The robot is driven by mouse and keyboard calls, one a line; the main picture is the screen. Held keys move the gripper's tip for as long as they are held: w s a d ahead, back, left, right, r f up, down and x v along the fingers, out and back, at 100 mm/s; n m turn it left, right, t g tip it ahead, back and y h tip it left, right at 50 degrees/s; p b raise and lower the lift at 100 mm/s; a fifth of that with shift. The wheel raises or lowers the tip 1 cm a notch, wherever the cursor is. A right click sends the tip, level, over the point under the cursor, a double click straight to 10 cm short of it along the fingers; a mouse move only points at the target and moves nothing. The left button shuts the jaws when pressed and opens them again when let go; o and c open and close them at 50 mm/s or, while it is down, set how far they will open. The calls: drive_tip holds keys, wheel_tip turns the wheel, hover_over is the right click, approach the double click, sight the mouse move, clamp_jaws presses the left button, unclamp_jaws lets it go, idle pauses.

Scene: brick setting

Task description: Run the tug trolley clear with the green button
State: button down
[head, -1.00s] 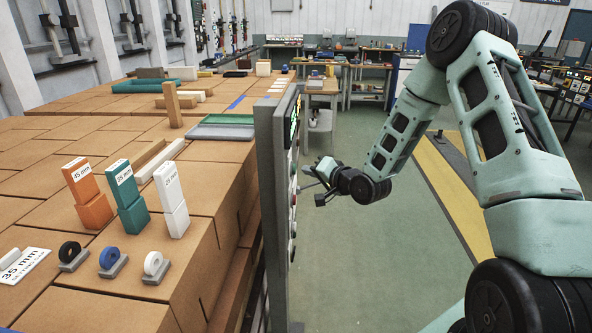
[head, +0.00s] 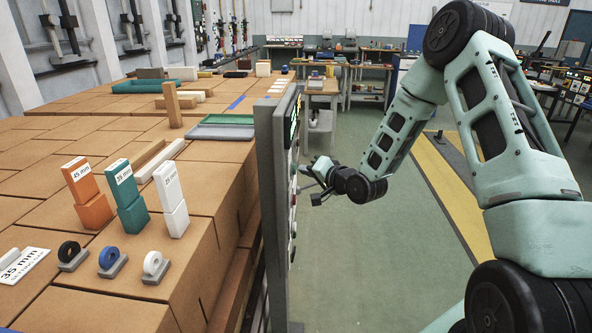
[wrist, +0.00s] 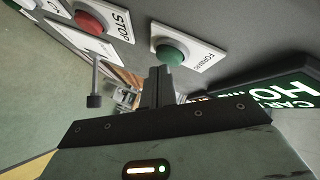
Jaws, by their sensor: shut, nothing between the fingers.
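The green button (wrist: 169,55) sits on a white plate with a label that seems to read FORWARD, on a grey panel. A red button (wrist: 90,22) on a plate marked STOP is to its left. My gripper (wrist: 157,80) is shut and empty in the wrist view, its tips just below the green button in the picture; I cannot tell whether they touch it. In the head view my gripper (head: 308,178) is close to the panel's button face. The panel (head: 280,200) shows nearly edge-on there, so its buttons are hard to make out. I cannot identify the tug trolley.
A lit green sign (wrist: 280,98) with partly readable white letters is on the panel. A brick-topped bench (head: 70,165) with gauge blocks and small rings stands left of the panel. Green floor (head: 385,270) is open to the right. Workbenches stand at the back.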

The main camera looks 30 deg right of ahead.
drive_tip(key=shift+w+a, duration=0.25)
drive_tip(key=shift+a, duration=0.1)
idle(0.4)
idle(0.3)
drive_tip(key=shift+s+d, duration=0.5)
drive_tip(key=shift+d, duration=0.2)
